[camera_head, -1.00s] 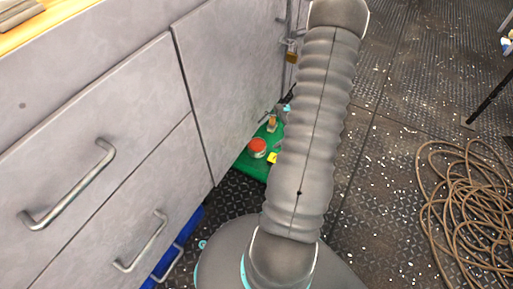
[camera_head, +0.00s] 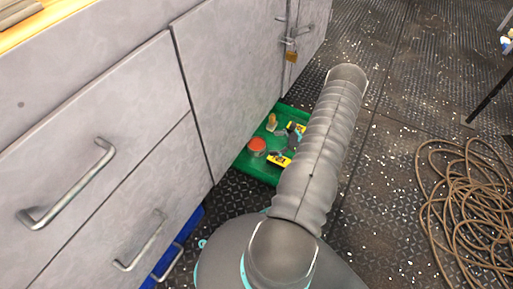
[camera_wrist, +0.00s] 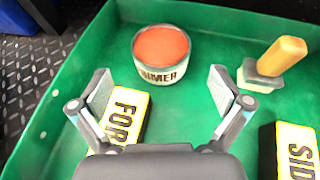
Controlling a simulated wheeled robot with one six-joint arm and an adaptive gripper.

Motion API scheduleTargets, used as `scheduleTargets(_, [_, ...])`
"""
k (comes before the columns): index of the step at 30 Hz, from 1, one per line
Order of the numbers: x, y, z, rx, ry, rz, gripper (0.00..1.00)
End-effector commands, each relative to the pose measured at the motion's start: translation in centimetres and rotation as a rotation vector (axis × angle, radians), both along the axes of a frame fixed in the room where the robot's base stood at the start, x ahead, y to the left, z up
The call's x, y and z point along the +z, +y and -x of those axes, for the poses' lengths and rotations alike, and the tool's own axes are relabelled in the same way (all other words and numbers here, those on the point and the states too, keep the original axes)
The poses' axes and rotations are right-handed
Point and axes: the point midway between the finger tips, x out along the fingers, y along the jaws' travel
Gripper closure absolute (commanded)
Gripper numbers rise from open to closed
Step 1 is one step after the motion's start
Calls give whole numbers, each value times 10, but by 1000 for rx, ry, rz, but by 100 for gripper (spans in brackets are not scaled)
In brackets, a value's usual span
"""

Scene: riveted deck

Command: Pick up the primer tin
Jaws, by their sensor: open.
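The primer tin (camera_wrist: 161,56) is a short round tin with an orange-red top and a pale side lettered "PRIMER". It stands upright in a green tray (camera_wrist: 60,100). In the head view the tin (camera_head: 257,145) shows at the tray's left side, by the cabinet. My gripper (camera_wrist: 162,80) is open and empty in the wrist view. Its two fingers are spread wide, left and right of the tin's line, and the tin lies beyond them, apart from both. In the head view the gripper is small and partly hidden among the tray's contents.
A yellow-and-black block lettered "FOR" (camera_wrist: 127,116) lies by the left finger. Another, lettered "SID" (camera_wrist: 297,150), is at lower right. A wooden-handled stamp (camera_wrist: 272,65) stands right of the tin. A grey cabinet (camera_head: 225,80) borders the tray; coiled rope (camera_head: 470,200) lies right.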

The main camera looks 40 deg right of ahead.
Motion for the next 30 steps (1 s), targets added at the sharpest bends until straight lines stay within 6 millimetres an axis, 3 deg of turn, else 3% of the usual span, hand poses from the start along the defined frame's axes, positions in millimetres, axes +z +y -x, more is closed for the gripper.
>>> scheduleTargets(4, [-10, 13, -17, 1, 0, 1, 0])
scheduleTargets(14, [-18, 24, -31, 1, 0, 1, 0])
scheduleTargets(24, [-39, 46, -61, 3, 2, 1, 0])
scheduleTargets(30, [-40, 47, -64, 0, 1, 2, 0])
